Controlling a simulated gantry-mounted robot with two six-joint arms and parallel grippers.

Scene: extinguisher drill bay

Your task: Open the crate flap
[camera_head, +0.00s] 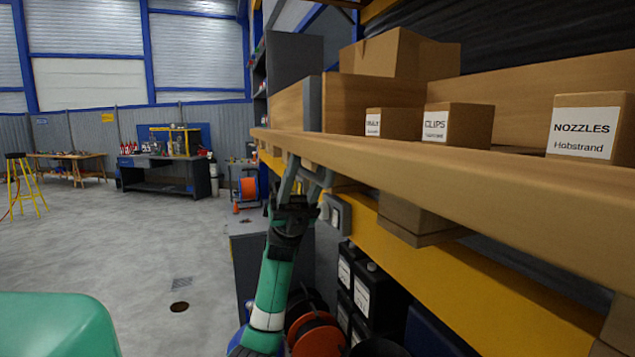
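One green and black arm of mine rises from the bottom, left of centre. I take it as my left arm. Its grey gripper (307,172) is at the front edge of the wooden shelf, close to or against the underside. My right gripper is not in view. No crate flap can be made out for certain. Small labelled boxes, CLIPS (470,125) and NOZZLES (627,130), stand near the front.
The long wooden shelf (430,172) crosses the right side above a yellow beam (470,272). Black labelled containers (377,290) and an orange reel (318,335) sit below. A dark workbench (165,172) stands far back. The floor at left is mostly clear.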

